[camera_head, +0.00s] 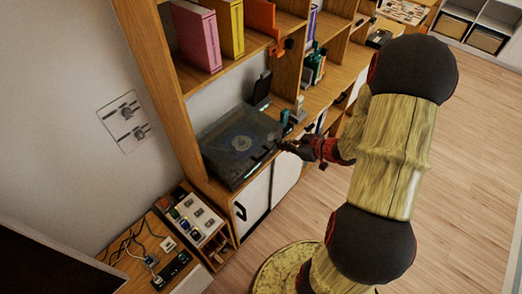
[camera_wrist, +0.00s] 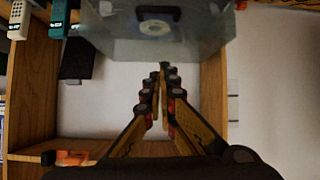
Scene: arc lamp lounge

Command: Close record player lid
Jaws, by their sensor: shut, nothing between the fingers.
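The record player (camera_head: 228,168) is a dark, flat box on the wooden shelf unit in the head view. Its smoky see-through lid (camera_head: 222,135) appears lowered over the round platter, which shows through it. I cannot tell if the lid sits fully flush. In the wrist view the lid (camera_wrist: 105,45) fills the top middle. My gripper (camera_head: 281,146) is shut and empty beside the front right corner of the record player. In the wrist view its fingertips (camera_wrist: 163,69) are together, just below the lid's edge in the picture. I cannot tell whether they touch it.
Pink (camera_head: 195,37) and yellow (camera_head: 229,28) binders stand on the shelf above. A teal object (camera_head: 285,117) and a white remote (camera_wrist: 18,18) stand close by the player. Floor at right is clear.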

